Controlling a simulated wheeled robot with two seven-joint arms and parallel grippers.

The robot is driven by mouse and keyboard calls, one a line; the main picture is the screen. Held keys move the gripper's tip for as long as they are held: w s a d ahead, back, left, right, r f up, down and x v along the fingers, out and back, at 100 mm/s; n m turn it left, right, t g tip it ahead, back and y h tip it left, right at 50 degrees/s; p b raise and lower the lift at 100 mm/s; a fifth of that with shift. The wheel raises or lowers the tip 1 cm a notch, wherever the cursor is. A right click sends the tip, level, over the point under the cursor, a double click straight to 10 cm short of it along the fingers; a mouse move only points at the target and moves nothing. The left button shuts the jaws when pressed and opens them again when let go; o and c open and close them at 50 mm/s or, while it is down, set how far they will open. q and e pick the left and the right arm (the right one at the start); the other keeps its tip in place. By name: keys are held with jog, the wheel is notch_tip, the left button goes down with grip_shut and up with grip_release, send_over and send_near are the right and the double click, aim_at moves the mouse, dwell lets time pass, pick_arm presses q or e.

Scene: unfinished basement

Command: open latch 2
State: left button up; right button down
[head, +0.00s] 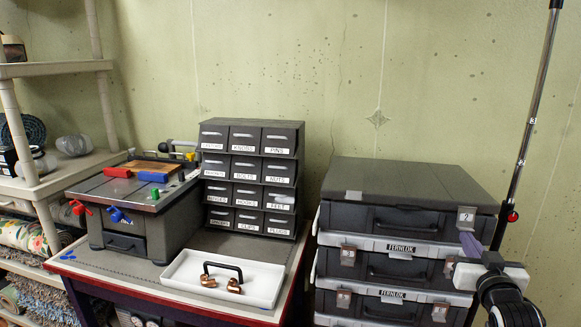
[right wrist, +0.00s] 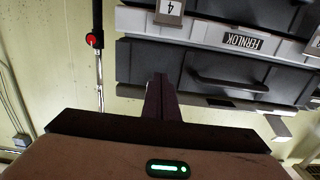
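Latch 2 (head: 466,214) is a light plate marked 2 on the right front of the top case (head: 340,216) in a stack of dark cases. It looks upright against the case front. My right gripper (head: 467,240) is just below and in front of it, its fingers pointing up and to the left. In the right wrist view the fingers (right wrist: 160,97) lie together with nothing visible between them. They cover the case's corner area there, and latch 2 cannot be made out. Whether the fingers touch it is unclear. My left gripper is in neither view.
Below are more cases with latch plates, one marked 4 (right wrist: 171,7) and another at left (head: 347,256). A light tab (head: 353,196) lies at the lid's left edge. A thin pole (head: 530,110) stands right of the stack. A workbench with drawers (head: 250,135) is at left.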

aim_at(466, 215)
jog(key=shift+t, duration=0.3)
jog(key=r, duration=0.4)
jog(key=shift+s+d+r, duration=0.15)
jog(key=shift+d+r, duration=0.05)
jog(key=shift+s+a+r, duration=0.15)
jog(key=shift+s+r, duration=0.05)
jog(key=shift+a+f, duration=0.15)
jog(key=shift+f, duration=0.15)
